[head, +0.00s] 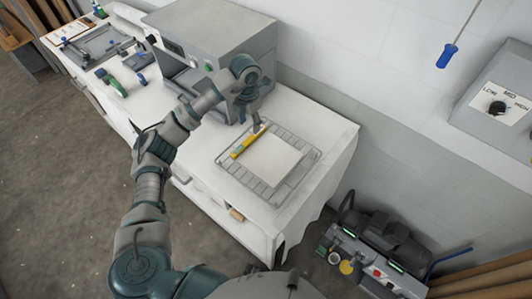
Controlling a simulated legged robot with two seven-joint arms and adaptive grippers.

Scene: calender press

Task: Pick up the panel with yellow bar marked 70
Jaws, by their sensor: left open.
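A pale, flat panel (272,163) lies on a wire rack (247,181) on the white bench. A yellow bar (249,140) runs along its left edge; any number on it is too small to read. My left gripper (256,123) points down at the far end of the yellow bar, open. It covers a little of the bar's end, and I cannot tell whether it touches it. My right gripper is not in view.
A grey press (222,35) stands on the bench (333,150) behind my left arm. Tools and a green tape roll (115,86) lie further left. A blue-handled pull cord (447,56) hangs at upper right near a dial box (497,106). A machine (372,255) stands on the floor.

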